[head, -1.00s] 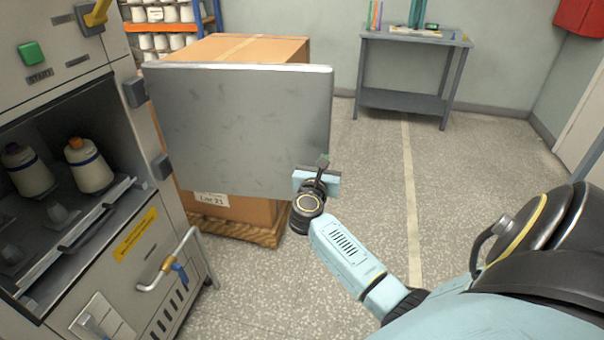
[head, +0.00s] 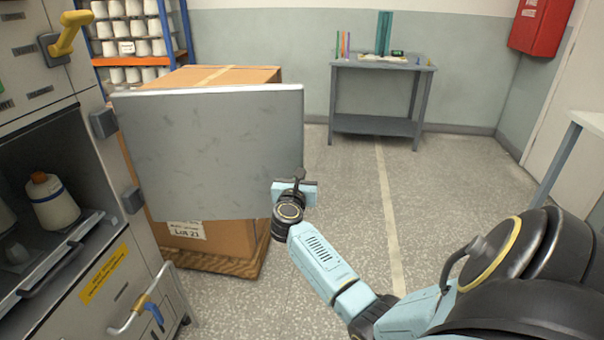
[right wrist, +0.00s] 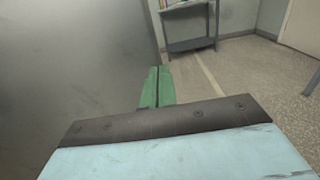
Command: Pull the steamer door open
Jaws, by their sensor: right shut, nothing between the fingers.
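The steamer door (head: 210,138) is a flat grey panel that stands swung wide open on hinges at the left, away from the steamer (head: 60,130). The steamer's chamber is exposed, with a white bobbin (head: 53,202) on its tray (head: 50,262). My right gripper (head: 297,180) is at the door's free right edge, near its lower corner. In the right wrist view its green fingers (right wrist: 155,88) are closed together with nothing between them, beside the grey door face (right wrist: 75,65). Whether they touch the door I cannot tell. My left gripper is out of view.
A large cardboard box (head: 185,235) on a pallet stands close behind the door. A shelf of white bobbins (head: 130,35) is at the back left. A grey side table (head: 375,65) stands at the back wall. Open floor lies in the middle and right.

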